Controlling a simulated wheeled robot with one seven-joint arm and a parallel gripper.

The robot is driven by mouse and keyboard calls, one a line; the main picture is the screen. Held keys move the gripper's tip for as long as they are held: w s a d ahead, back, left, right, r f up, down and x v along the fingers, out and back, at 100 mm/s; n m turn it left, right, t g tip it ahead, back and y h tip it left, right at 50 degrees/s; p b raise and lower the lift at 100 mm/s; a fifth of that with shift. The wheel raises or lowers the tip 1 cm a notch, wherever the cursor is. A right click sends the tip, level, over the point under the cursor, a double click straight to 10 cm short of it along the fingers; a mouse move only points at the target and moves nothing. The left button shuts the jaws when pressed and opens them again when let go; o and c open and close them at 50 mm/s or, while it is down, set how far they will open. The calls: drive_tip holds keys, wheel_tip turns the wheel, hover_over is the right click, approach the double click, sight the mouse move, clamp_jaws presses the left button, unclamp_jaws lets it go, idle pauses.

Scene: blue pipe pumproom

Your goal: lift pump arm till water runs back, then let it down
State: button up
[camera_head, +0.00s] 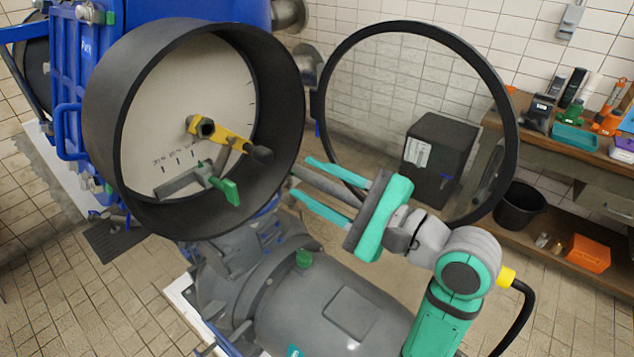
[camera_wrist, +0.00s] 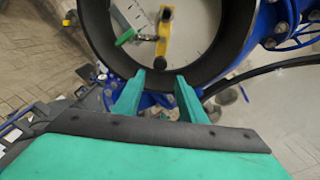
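A yellow lever arm (camera_head: 222,133) with a dark pivot and a dark knob end sits inside a round black housing (camera_head: 278,95) with a pale scale dial (camera_head: 170,85). A green handle (camera_head: 228,190) on a grey bar lies below it. In the wrist view the yellow arm (camera_wrist: 162,35) and the green handle (camera_wrist: 125,37) show at the top. My gripper (camera_head: 300,188) has green fingers spread apart with nothing between them. It is just outside the housing's lower right rim, apart from the yellow arm. No water is visible.
An open round black-rimmed glass cover (camera_head: 510,110) stands hinged to the right of the housing, close around my gripper. A grey motor (camera_head: 320,300) lies below. A bench (camera_head: 560,150) with tools, a dark box (camera_head: 437,150) and a black bucket (camera_head: 519,206) stand at the right.

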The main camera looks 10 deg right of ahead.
sight(269, 158)
drive_tip(key=shift+x, duration=6.3)
drive_tip(key=shift+c, duration=0.7)
clamp_jaws()
drive_tip(key=shift+w+d+r, duration=0.5)
drive_tip(key=shift+d+r, duration=0.1)
drive_tip(key=shift+r, duration=0.25)
drive_tip(key=shift+w+d+r, duration=0.2)
drive_tip(key=shift+d+r, duration=0.05)
drive_tip(key=shift+r, duration=0.4)
drive_tip(key=shift+w+d+r, duration=0.2)
drive_tip(key=shift+d+r, duration=0.05)
drive_tip(key=shift+r, duration=0.45)
drive_tip(key=r, duration=0.3)
drive_tip(key=shift+w+d+r, duration=0.15)
drive_tip(key=shift+w+d, duration=0.05)
drive_tip(key=shift+d, duration=0.05)
